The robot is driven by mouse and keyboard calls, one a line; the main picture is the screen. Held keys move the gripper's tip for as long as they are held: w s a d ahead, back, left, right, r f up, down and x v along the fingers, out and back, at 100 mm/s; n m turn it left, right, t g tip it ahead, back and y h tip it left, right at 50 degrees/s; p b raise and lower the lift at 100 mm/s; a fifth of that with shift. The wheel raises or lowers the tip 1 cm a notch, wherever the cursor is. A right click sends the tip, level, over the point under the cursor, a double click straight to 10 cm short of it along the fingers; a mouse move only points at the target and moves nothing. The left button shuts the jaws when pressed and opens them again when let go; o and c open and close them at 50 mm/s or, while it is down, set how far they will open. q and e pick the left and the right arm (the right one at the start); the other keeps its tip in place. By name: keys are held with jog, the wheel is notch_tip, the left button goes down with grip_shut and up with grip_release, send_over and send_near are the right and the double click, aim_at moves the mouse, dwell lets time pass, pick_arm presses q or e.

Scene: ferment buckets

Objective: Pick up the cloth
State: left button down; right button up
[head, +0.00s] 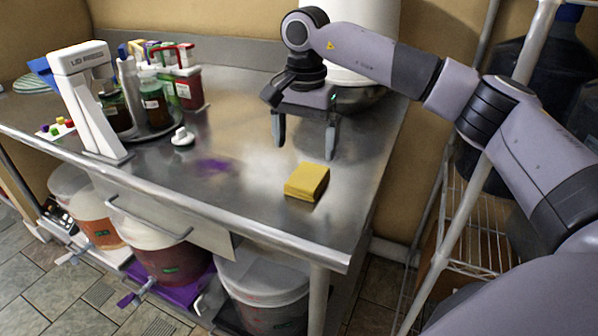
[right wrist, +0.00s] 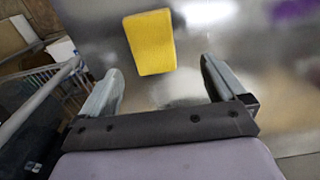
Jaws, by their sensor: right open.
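The yellow cloth (head: 306,182), a folded block shape, lies on the steel table (head: 245,215) near its front right corner. The right wrist view shows the cloth (right wrist: 150,42) ahead of the fingers and roughly between their lines. My right gripper (head: 305,147) is open and empty above the table, behind the cloth and apart from it. Its two fingers (right wrist: 160,88) are spread in the right wrist view. My left gripper is in neither view.
A purple stain (head: 214,165) and a small white knob-like item (head: 182,137) are left of the cloth. A white lamp-like device (head: 88,95) and several jars stand farther left. A metal bowl (head: 358,99) is behind my gripper. Buckets (head: 262,292) stand below; a wire rack (head: 470,235) is right.

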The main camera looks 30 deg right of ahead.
aim_at(308, 175)
jog(key=f, duration=0.2)
jog(key=s+f, duration=0.1)
jog(key=f, duration=0.2)
jog(key=shift+s+d+f, duration=0.1)
jog(key=shift+s+f, duration=0.05)
jog(key=shift+f, duration=0.65)
jog(key=c, duration=1.1)
